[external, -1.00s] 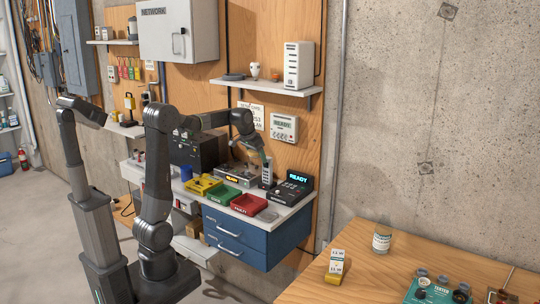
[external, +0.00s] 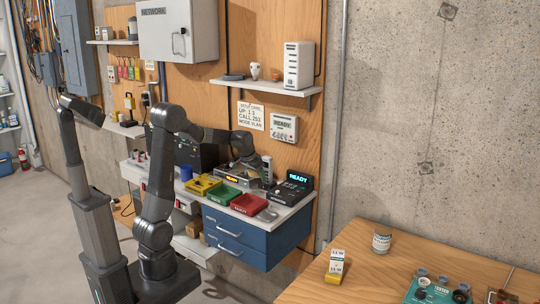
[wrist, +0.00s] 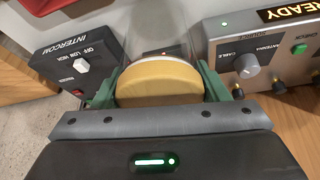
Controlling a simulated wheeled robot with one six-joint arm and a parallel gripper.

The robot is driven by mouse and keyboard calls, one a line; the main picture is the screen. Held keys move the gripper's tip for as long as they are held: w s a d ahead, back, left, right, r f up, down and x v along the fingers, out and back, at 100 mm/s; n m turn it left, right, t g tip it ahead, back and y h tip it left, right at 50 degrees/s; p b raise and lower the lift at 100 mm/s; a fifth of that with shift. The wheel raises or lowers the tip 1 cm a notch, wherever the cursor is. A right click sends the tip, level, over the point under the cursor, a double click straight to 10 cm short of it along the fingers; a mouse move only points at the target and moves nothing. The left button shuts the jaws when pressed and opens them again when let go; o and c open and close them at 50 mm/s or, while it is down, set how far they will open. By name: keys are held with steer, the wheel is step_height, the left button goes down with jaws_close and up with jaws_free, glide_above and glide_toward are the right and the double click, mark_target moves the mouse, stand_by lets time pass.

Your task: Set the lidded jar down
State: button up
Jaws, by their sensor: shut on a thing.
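The lidded jar shows in the wrist view as a round tan lid (wrist: 160,84) with a pale rim and a clear curved edge beyond it. It is between the green fingers of my gripper (wrist: 160,92), which is shut on it. Most of the jar's body is hidden behind the lid. In the external view my gripper (external: 252,172) is low over the back of the blue-drawered counter (external: 297,212). The jar is too small and covered to make out there. I cannot tell whether its base touches the counter.
The wrist view shows an intercom box (wrist: 75,66) close on the left and a grey READY device (wrist: 265,60) close on the right. Yellow (external: 202,186), green (external: 225,195) and red (external: 249,204) trays line the counter front. A black READY console (external: 290,189) stands right.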

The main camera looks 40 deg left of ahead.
steer(key=shift+f, duration=0.15)
steer(key=o, duration=1.5)
steer(key=shift+r, duration=0.35)
steer(key=v, duration=1.1)
steer(key=shift+s+a+r, duration=0.1)
steer(key=shift+r, duration=0.25)
